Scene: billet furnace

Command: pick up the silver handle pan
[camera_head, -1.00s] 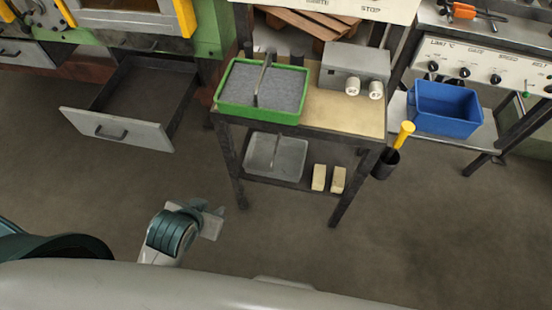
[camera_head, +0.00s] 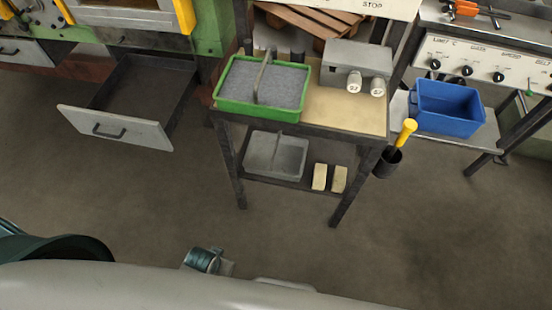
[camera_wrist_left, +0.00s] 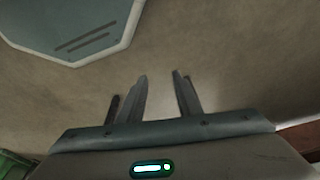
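On the lower shelf of the dark metal stand sits a silver-grey pan (camera_head: 290,160), with a thin handle over it. On the stand's top is a green-rimmed tray (camera_head: 232,107) with a grey inside and a grey upright handle. My left gripper (camera_wrist_left: 160,75) is open and empty in the left wrist view, its fingers apart over bare floor. In the head view only a teal and grey arm part shows at the bottom, well in front of the stand; no fingers can be made out there. My right gripper is not in view.
Two pale blocks (camera_head: 327,179) lie right of the silver pan. A grey box (camera_head: 355,62) with two white knobs stands on top. A yellow-handled tool (camera_head: 407,131) sits in a dark holder at the right leg. An open drawer (camera_head: 120,131) juts out left. Floor before the stand is clear.

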